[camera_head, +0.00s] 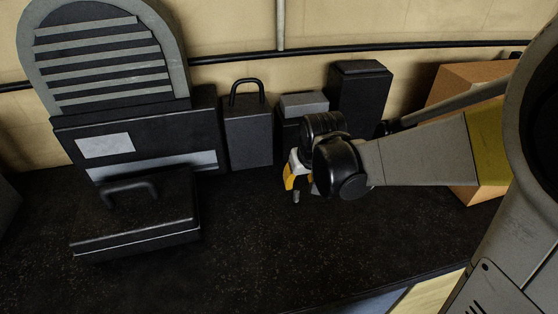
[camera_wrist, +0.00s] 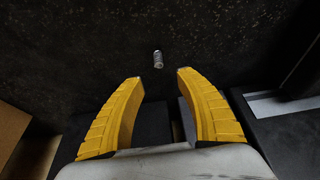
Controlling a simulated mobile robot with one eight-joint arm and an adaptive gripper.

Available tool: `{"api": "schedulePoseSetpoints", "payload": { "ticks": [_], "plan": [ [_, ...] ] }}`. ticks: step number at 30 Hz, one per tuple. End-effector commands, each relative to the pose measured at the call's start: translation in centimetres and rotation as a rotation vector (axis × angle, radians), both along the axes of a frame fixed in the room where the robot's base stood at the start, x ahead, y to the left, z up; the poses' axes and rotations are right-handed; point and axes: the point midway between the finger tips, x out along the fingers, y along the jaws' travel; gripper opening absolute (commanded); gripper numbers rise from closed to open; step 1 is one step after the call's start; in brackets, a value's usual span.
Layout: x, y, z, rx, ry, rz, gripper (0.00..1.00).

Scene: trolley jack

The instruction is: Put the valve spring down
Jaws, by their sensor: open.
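The valve spring (camera_wrist: 158,60) is a small grey metal coil on the dark speckled worktop (camera_wrist: 90,45). In the wrist view it lies just beyond the tips of my gripper (camera_wrist: 160,82), between the lines of the two yellow fingers. The fingers are apart, with nothing between them, and do not touch the spring. In the head view the spring (camera_head: 296,196) shows as a small grey piece beside the yellow finger of my gripper (camera_head: 290,184). My wrist hides most of the gripper there.
A black case (camera_head: 135,225) with a handle lies at left, before a louvred grey unit (camera_head: 105,60). A dark block with a loop handle (camera_head: 248,135), a tall black box (camera_head: 360,95) and a cardboard box (camera_head: 465,80) stand behind. The front worktop is clear.

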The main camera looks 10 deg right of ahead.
Motion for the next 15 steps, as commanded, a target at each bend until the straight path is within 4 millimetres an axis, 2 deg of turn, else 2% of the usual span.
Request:
{"api": "schedulePoseSetpoints", "payload": {
  "ticks": [6, 12, 15],
  "plan": [
    [1.4, 0.0, -3.6, 0.000, 0.000, 0.000, 0.42],
    [2.0, 0.0, -5.2, 0.000, 0.000, 0.000, 0.42],
    [2.3, -0.2, -6.6, 0.000, 0.000, -0.001, 0.42]
  ]
}}
